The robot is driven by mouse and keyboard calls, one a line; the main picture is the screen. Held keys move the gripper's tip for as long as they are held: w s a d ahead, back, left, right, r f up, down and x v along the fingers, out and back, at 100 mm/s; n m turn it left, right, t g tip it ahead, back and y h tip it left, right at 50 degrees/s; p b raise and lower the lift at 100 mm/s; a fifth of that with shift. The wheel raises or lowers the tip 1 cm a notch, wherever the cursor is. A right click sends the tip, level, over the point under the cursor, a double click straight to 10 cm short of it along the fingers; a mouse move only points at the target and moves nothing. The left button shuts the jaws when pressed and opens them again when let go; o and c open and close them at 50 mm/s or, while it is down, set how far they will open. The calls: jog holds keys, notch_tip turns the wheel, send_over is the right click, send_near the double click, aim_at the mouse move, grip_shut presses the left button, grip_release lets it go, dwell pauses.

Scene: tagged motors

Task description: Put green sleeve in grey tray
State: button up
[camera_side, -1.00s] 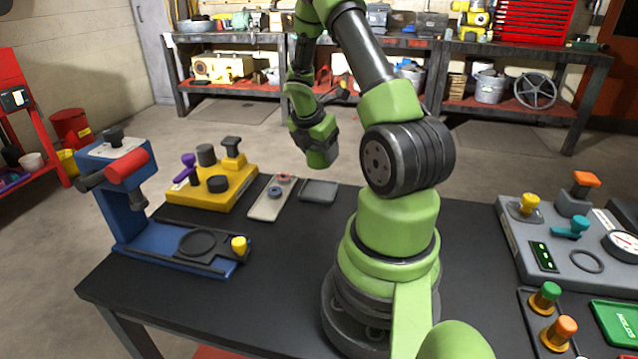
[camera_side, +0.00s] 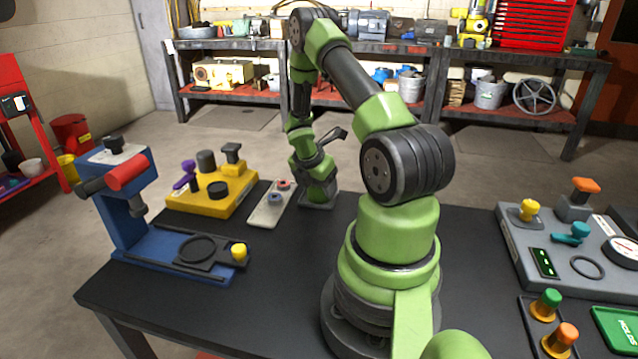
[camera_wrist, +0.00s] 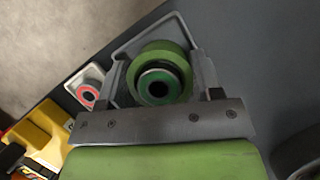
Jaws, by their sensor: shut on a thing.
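The green sleeve (camera_wrist: 152,58) is a short green ring with a dark hole, seen from above in the wrist view. My gripper (camera_side: 318,190) is shut on it, with the fingers on either side of the ring. The grey tray (camera_wrist: 142,36) lies around and beneath the sleeve in the wrist view, its rim showing beyond the ring. In the side view the gripper is low at the tray (camera_side: 316,206) and hides most of it and the sleeve. I cannot tell whether the sleeve touches the tray floor.
A pale tray (camera_side: 264,213) with a red-topped and a blue ring lies just left. The yellow fixture (camera_side: 196,200) and blue press (camera_side: 120,215) stand further left. A grey panel (camera_side: 535,235) is at the right. The table's far edge is close behind the tray.

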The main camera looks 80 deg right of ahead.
jog(key=o, duration=1.1)
jog(key=w+a+r+m+t, duration=0.1)
jog(key=w+a+r+m, duration=0.15)
jog(key=a+r, duration=0.55)
jog(key=w+a+r+m+t, duration=0.1)
jog(key=w+a+r+m, duration=0.2)
jog(key=r, duration=0.9)
jog(key=shift+s+a+r+m+t+y, duration=1.3)
jog(key=shift+a+m, duration=0.7)
jog(key=shift+a, duration=1.6)
jog(key=shift+s+a+r+m+t+y, duration=0.85)
jog(key=shift+s+a+r+m, duration=0.8)
jog(key=shift+a, duration=1.9)
jog(key=shift+s+a+r+m+t+y, duration=1)
jog(key=shift+a+r+m, duration=1.1)
jog(key=shift+a, duration=1.5)
jog(key=shift+f+m+t, duration=0.25)
jog(key=shift+f+m, duration=0.05)
jog(key=shift+f, duration=0.05)
